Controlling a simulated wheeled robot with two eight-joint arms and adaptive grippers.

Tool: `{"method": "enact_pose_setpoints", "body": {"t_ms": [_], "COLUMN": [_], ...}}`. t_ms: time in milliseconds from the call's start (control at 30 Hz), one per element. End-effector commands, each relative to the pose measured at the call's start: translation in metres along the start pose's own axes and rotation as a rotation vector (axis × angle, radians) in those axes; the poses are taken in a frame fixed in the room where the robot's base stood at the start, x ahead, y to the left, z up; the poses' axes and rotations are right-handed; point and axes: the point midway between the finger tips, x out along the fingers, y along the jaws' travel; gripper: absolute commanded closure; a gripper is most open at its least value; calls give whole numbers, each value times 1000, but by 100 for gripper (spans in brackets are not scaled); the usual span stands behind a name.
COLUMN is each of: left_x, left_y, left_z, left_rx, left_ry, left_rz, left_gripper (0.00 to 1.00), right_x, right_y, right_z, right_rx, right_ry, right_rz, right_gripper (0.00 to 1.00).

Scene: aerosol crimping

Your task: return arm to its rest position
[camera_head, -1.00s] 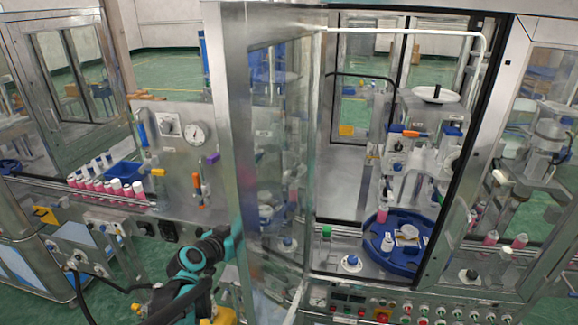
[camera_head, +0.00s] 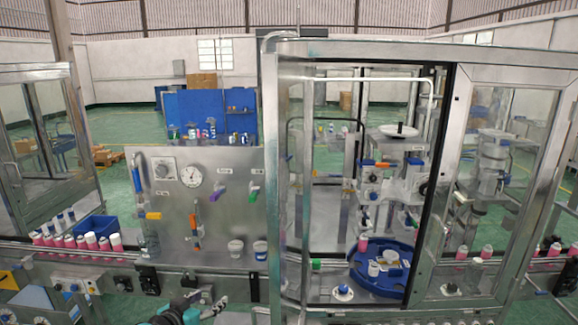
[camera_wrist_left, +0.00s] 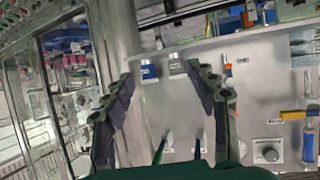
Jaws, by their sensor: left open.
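My left gripper (camera_head: 218,302) shows at the bottom edge of the head view, in front of the steel panel (camera_head: 215,165) and left of the machine's door frame. Most of my left arm is cut off below the picture. In the left wrist view its two dark fingers (camera_wrist_left: 160,74) stand wide apart with nothing between them. My right gripper is not in view.
The glazed door (camera_head: 292,190) of the crimping machine is close on the right. Inside stands a blue round tray (camera_head: 362,277) with white and pink items. Pink bottles (camera_head: 75,241) and a blue bin (camera_head: 97,228) are on the left. Two white tubs (camera_head: 236,250) stand by the panel.

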Motion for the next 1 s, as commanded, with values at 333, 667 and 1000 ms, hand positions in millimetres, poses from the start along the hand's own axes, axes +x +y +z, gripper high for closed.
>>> {"method": "enact_pose_setpoints", "body": {"t_ms": [333, 667, 1000], "left_x": [-18, -66, -94], "left_y": [48, 91, 89], "left_z": [80, 244, 309], "left_rx": [-41, -110, -145], "left_ry": [-153, -408, -492], "left_rz": [12, -99, -214], "left_gripper": [42, 42, 42], "right_x": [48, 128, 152], "right_y": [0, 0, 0], "right_z": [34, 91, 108], "right_rx": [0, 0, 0], "right_ry": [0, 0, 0], "right_rz": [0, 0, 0], "right_gripper": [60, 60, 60]}}
